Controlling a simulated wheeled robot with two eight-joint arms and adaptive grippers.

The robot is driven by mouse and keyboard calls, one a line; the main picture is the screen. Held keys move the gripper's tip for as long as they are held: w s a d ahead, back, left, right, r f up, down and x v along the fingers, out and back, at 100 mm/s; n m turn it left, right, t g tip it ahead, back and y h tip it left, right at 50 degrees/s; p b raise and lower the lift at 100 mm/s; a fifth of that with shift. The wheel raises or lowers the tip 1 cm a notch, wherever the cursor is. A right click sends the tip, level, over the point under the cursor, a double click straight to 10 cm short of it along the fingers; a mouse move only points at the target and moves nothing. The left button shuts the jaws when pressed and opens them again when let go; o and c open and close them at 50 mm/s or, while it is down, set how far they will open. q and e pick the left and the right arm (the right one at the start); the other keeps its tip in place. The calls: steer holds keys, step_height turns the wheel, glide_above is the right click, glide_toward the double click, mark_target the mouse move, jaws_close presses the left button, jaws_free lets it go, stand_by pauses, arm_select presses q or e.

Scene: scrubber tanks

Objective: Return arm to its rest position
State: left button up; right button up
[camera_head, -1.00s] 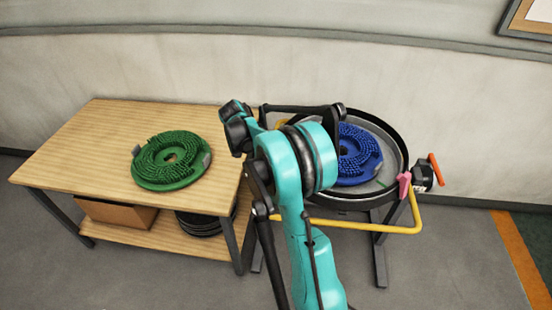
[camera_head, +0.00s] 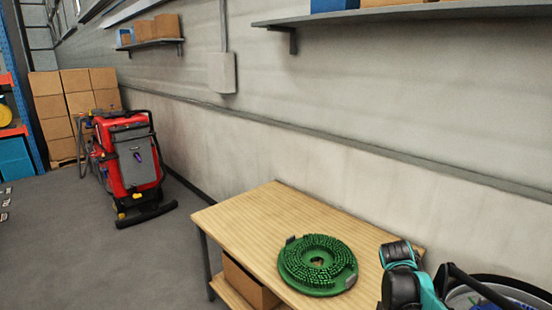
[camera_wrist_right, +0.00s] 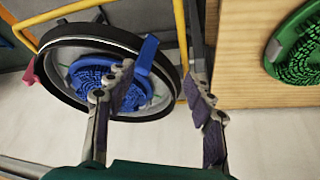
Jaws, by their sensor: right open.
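My right gripper (camera_wrist_right: 163,85) is open in the right wrist view, with nothing between its two fingers. Beyond it the blue brush disc (camera_wrist_right: 90,75) lies in a round pan with a black rim (camera_wrist_right: 48,62). The left finger overlaps the disc in the picture, and I see no grip on it. In the head view part of my teal and black arm shows at the lower right corner, in front of the round pan (camera_head: 535,290), which is mostly cut off. My left gripper is not in view.
A wooden table (camera_head: 240,225) bears a green brush disc (camera_head: 318,264), with a cardboard box (camera_head: 245,285) below. A red scrubber machine (camera_head: 133,160) stands at the left by the wall. Stacked boxes (camera_head: 75,100) stand behind it. Open grey floor lies left of the table.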

steer(key=s+a+f+n+t+y+b, duration=0.1)
steer(key=s+a+n+t+y, duration=0.1)
steer(key=s+a+n, duration=0.5)
steer(key=s+a+n+t+y+b, duration=0.1)
steer(key=s+a+n, duration=0.6)
steer(key=a, duration=0.7)
steer(key=s+t+y, duration=0.1)
steer(key=s+t, duration=0.1)
steer(key=shift+a+f+n+t+y, duration=0.25)
steer(key=shift+f+n+t+y, duration=0.15)
